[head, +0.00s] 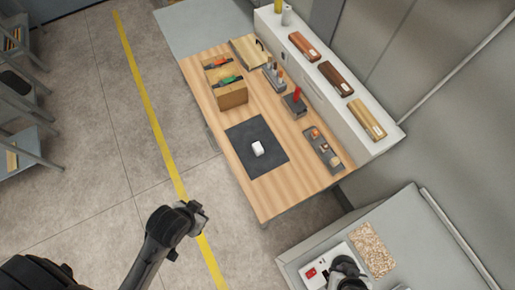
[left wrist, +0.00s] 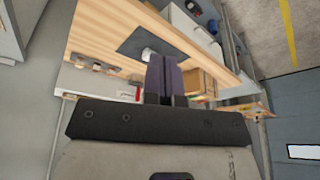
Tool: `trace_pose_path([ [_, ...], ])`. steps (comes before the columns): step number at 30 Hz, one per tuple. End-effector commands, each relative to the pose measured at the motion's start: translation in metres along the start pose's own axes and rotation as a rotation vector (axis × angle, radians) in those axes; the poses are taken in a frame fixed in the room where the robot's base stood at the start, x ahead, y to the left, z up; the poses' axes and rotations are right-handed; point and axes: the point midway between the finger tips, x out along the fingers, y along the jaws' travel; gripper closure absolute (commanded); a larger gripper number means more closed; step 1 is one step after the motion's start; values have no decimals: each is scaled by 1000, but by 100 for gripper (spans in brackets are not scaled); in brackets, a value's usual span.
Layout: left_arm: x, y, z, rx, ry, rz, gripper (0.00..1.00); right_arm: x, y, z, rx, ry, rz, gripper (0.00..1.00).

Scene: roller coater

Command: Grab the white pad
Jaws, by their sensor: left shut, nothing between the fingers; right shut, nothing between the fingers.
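The white pad (head: 258,148) is a small rounded white block lying on the dark mat (head: 243,137) on the wooden table. It also shows in the left wrist view (left wrist: 149,53), beside the fingertips in the picture. My left gripper (left wrist: 161,78) is shut and empty, with its dark fingers together. In the head view, my left arm reaches over the floor left of the table, apart from the pad. My right gripper (head: 347,268) is at the bottom right, over the grey bench, shut and empty, far from the pad.
A red-topped item (head: 296,100) stands near the white shelf (head: 336,108). The table's front corner is clear.

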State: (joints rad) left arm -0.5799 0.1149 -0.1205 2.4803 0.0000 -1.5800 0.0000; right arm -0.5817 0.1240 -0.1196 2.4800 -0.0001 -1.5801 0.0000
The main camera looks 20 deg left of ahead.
Motion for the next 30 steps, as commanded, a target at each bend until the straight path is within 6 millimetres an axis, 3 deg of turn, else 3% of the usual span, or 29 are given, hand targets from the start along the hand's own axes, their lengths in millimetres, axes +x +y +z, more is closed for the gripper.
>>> trace_pose_path([
  [2, 0, -1, 0, 3, -1, -2, 96, 0, -1, 0, 2, 1, -2, 100],
  [22, 0, -2, 1, 6, -2, -5, 32, 0, -2, -1, 6, 3, -5, 100],
  [30, 2, -1, -3, 0, 8, -2, 32, 2, 0, 0, -1, 2, 0, 100],
])
